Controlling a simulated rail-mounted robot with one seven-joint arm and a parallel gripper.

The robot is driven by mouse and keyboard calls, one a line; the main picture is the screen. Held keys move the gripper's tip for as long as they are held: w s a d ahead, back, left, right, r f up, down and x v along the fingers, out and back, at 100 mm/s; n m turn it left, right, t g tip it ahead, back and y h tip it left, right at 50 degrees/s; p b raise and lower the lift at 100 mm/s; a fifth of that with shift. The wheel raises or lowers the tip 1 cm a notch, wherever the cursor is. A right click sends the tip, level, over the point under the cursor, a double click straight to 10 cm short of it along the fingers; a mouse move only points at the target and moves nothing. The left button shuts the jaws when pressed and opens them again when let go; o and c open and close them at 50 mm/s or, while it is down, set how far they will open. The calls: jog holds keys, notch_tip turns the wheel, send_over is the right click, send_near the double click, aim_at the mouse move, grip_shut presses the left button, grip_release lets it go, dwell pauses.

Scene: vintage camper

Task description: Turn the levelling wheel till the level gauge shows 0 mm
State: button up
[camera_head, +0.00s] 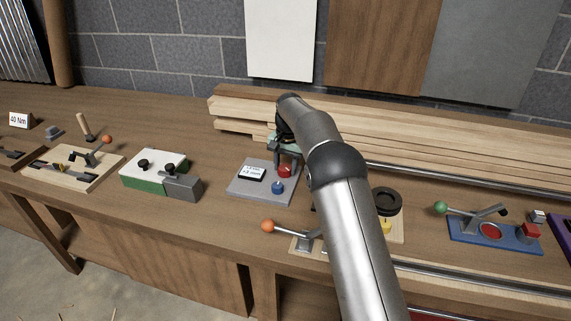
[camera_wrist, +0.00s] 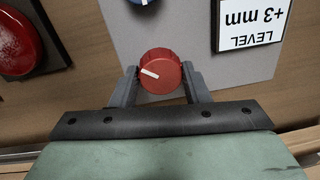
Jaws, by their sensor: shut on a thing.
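The levelling wheel is a red knob (camera_wrist: 160,72) with a white pointer line, set on a grey plate (camera_head: 246,190). In the wrist view my gripper (camera_wrist: 160,80) has one finger on each side of it and is shut on it. In the head view the red knob (camera_head: 285,171) shows just below my gripper (camera_head: 287,158). The level gauge (camera_wrist: 250,22) appears upside down in the wrist view and reads "LEVEL +3 mm". It also shows on the plate in the head view (camera_head: 251,172), too small to read surely.
A blue knob (camera_head: 277,187) sits on the same plate, close to the red one. To the left is a green and white box (camera_head: 150,178) with a grey block. To the right are a lever with an orange ball (camera_head: 268,225) and a blue base (camera_head: 500,237). Timber (camera_head: 400,140) lies behind.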

jog(key=n+p, duration=0.2)
jog(key=n, duration=0.2)
jog(key=shift+r, duration=0.15)
jog(key=n+p, duration=0.1)
jog(key=n, duration=0.3)
jog(key=shift+w+n+p, duration=0.1)
jog(key=shift+n+p, duration=0.25)
jog(key=shift+n, duration=0.05)
jog(key=n+p, duration=0.1)
jog(key=n, duration=0.3)
jog(key=shift+g, duration=0.4)
jog(key=shift+n+p, duration=0.3)
jog(key=shift+n, duration=1.6)
jog(key=o, duration=1)
